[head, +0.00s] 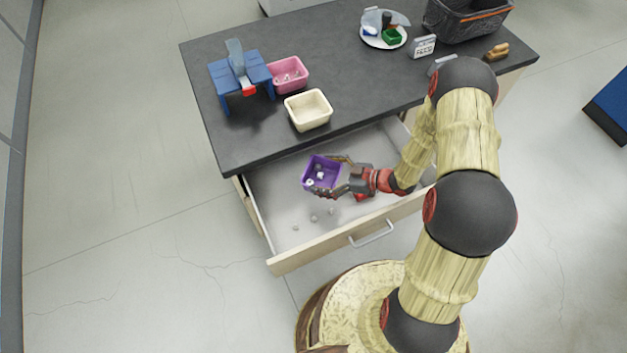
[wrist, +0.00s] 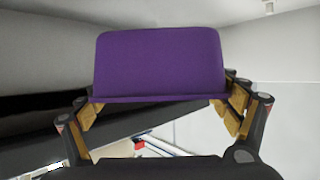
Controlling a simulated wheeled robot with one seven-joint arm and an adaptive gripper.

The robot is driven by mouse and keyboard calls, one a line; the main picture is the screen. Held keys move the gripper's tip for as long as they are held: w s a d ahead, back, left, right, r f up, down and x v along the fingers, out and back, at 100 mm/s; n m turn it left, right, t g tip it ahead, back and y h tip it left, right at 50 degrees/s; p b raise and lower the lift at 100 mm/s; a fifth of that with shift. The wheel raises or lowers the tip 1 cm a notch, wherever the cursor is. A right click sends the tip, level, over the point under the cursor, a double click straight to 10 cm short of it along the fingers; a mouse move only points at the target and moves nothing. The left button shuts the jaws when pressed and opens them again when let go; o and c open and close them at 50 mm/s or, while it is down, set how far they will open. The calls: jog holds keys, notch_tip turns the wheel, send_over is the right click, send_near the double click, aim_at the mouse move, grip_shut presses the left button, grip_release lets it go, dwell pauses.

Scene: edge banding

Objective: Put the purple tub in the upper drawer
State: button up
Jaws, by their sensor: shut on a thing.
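The purple tub (head: 313,171) is over the open drawer (head: 285,200), just under the worktop, and holds a few small pale pieces. My gripper (head: 333,176) is shut on the tub from its right side. In the wrist view the tub (wrist: 160,65) fills the space between the fingers (wrist: 163,107), with its rim towards the palm. I cannot tell whether the tub touches the drawer floor. Part of the drawer is hidden behind my arm.
Several small pale pieces (head: 314,218) lie on the drawer floor, and a red thing (head: 361,197) shows beside my wrist. On the dark worktop (head: 350,85) stand a cream tub (head: 308,110), a pink tub (head: 289,76), a blue stand (head: 240,75), a plate (head: 384,42) and a dark bin (head: 467,20).

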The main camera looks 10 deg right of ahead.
jog(key=b+x, duration=0.1)
jog(key=x, duration=0.2)
jog(key=b+x, duration=0.1)
jog(key=x, duration=0.3)
jog(key=f+b+x, duration=0.1)
jog(key=x, duration=0.3)
jog(key=shift+s+d, duration=0.1)
jog(key=a+f, duration=0.1)
jog(key=w+a+f+b, duration=0.1)
jog(key=shift+w+a+f, duration=0.2)
jog(key=shift+a, duration=0.05)
jog(key=shift+r, duration=0.15)
jog(key=shift+f, duration=0.25)
jog(key=o, duration=1)
jog(key=shift+r, duration=0.1)
